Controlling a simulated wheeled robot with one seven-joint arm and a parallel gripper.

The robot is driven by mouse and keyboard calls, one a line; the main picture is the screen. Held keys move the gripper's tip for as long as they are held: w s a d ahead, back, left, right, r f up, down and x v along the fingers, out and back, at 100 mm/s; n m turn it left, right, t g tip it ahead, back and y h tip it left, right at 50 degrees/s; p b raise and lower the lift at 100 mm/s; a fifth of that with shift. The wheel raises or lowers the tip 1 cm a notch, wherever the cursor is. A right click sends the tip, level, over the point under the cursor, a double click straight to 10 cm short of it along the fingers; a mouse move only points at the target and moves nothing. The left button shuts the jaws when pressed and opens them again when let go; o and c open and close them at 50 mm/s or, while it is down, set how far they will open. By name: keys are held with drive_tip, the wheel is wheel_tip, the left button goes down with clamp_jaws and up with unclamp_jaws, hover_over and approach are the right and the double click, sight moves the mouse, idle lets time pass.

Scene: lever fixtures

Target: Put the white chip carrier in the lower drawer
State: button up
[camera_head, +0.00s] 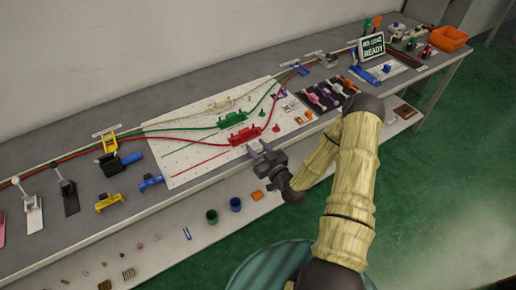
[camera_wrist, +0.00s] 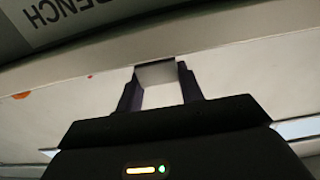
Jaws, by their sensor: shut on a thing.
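My gripper (camera_head: 261,150) is at the front edge of the bench, in front of the white board. In the wrist view its two dark fingers (camera_wrist: 159,80) are shut on a small pale piece, which looks like the white chip carrier (camera_wrist: 156,73). The piece sits between the fingertips, close to a pale surface behind it, so its outline is hard to make out. In the head view the carrier is too small to tell from the fingers. I cannot make out the lower drawer in either view.
The grey bench (camera_head: 110,222) carries a white board (camera_head: 180,172) with red and green cables, several lever fixtures and a lit sign (camera_head: 371,47). A lower shelf (camera_head: 165,232) holds cups and small parts. An orange bin (camera_head: 448,38) stands at the far right. Green floor lies in front.

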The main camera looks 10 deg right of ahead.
drive_tip(key=shift+f, duration=0.2)
drive_tip(key=o, duration=1)
drive_tip(key=shift+o, duration=0.2)
drive_tip(key=shift+r, duration=0.1)
drive_tip(key=shift+r, duration=0.15)
drive_tip(key=b+v, duration=0.2)
drive_tip(key=v, duration=1)
drive_tip(key=shift+a, duration=0.1)
